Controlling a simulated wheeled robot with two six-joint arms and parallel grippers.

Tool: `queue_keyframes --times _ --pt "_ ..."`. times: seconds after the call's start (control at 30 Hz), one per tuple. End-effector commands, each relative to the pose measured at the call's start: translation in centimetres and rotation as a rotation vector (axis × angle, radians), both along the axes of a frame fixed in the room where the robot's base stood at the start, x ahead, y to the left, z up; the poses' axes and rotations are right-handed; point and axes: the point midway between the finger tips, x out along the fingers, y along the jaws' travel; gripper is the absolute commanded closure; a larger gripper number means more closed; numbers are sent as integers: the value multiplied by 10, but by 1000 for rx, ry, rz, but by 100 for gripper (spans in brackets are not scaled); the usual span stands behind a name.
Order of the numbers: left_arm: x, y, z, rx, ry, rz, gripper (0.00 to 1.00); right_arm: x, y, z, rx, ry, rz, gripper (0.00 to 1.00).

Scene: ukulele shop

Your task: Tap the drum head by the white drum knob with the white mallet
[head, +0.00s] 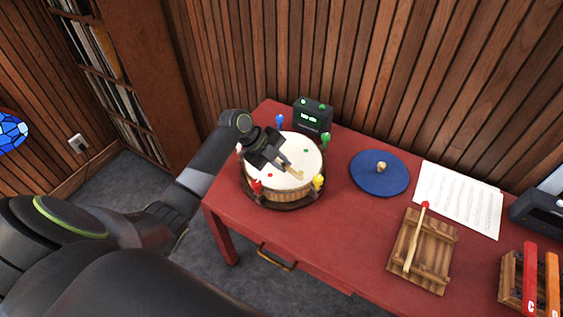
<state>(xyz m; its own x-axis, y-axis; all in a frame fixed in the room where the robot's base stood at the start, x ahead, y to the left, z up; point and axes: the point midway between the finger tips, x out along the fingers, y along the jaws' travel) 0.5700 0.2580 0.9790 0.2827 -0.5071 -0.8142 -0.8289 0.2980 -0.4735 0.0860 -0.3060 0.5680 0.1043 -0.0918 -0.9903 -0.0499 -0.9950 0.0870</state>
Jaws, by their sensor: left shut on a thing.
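The round drum (286,195) sits near the table's left end, with a pale head (310,160) and coloured knobs around its rim. A blue knob (280,119) is at the back, a green knob (326,138) at the right, a yellow knob (318,181) at the front right and a red knob (256,186) at the front left. The white knob is mostly hidden by my arm at the left. My left gripper (283,165) is over the drum head, shut on a pale wooden stick (296,174), apparently the mallet. Its head is not clear. My right gripper is not in view.
A black box with a green display (312,117) stands behind the drum. A blue round pad (366,176) bears a small wooden knob. A red-tipped mallet (413,240) lies on a wooden rack (437,262). Sheet music (458,197) lies at the right. The red table front is clear.

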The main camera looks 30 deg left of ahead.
Motion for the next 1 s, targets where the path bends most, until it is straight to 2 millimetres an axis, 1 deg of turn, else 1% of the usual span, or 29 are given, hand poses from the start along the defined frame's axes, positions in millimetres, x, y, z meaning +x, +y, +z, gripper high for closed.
queue_keyframes --times 0.03,0.27,0.47,0.9,1.0 --pt "0 0 -7 0 0 0 100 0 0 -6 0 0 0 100" --pt "0 0 -31 0 0 0 100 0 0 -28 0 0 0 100" --pt "0 0 -19 0 0 0 100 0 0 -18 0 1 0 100" --pt "0 0 33 0 -1 0 100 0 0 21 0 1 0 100" --pt "0 0 36 0 0 0 100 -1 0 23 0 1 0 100"
